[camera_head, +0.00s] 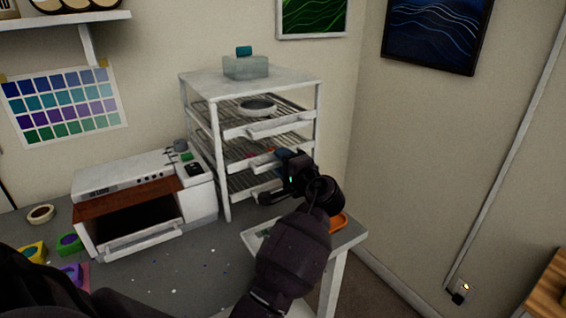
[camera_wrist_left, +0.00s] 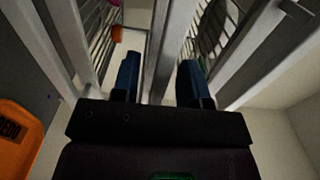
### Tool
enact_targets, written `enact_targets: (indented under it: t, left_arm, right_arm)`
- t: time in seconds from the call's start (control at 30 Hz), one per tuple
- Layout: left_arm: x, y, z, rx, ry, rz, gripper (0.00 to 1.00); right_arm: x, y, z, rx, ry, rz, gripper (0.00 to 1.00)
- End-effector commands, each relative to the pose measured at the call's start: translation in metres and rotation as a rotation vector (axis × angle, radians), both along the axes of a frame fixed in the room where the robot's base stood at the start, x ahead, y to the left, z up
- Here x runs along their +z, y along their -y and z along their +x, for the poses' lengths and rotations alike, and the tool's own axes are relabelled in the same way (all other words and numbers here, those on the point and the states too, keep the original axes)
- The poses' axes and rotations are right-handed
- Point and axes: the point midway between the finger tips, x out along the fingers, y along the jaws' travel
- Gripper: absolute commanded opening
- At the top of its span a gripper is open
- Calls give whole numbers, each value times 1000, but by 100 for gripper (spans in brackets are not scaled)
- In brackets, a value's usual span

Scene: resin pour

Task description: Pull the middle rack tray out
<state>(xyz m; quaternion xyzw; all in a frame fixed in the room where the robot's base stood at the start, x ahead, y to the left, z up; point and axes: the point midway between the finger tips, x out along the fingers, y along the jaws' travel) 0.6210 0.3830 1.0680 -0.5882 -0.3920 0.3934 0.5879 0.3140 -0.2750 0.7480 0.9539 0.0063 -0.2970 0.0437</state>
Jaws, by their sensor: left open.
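A white rack (camera_head: 222,150) with three wire trays stands on the grey table against the wall. The middle rack tray (camera_head: 240,165) sits inside the rack, its front partly hidden by my left gripper. My left gripper (camera_head: 274,172) is at the rack's front, near the middle tray. In the left wrist view its two blue fingers (camera_wrist_left: 158,80) are apart, with a pale bar between them. I cannot tell whether the fingers touch that bar. My right gripper is not in view.
A round dish sits on the top tray (camera_head: 245,127). A pale box with a teal cap (camera_head: 245,67) stands on the rack. A white oven-like machine (camera_head: 130,205) is left of the rack. An orange object (camera_head: 341,221) lies near the table's right edge, partly behind my arm.

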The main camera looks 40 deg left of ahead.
Motion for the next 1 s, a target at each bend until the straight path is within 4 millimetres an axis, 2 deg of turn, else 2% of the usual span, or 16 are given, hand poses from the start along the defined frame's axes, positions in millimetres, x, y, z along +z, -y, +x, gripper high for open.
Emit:
enact_targets:
  t: [0.1,0.13,0.3,0.4,0.77,1.0]
  left_arm:
    - [0,0,0,0,0,0,40]
    - [0,0,0,0,0,0,37]
    - [0,0,0,0,0,0,11]
    - [0,0,0,0,0,0,0]
    - [0,2,-1,0,0,0,0]
    - [1,10,-4,-1,0,0,0]
  right_arm:
    - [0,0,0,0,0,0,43]
    - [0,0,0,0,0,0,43]
    - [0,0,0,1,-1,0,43]
    - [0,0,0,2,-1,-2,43]
    - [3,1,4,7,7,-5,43]
    - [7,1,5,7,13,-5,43]
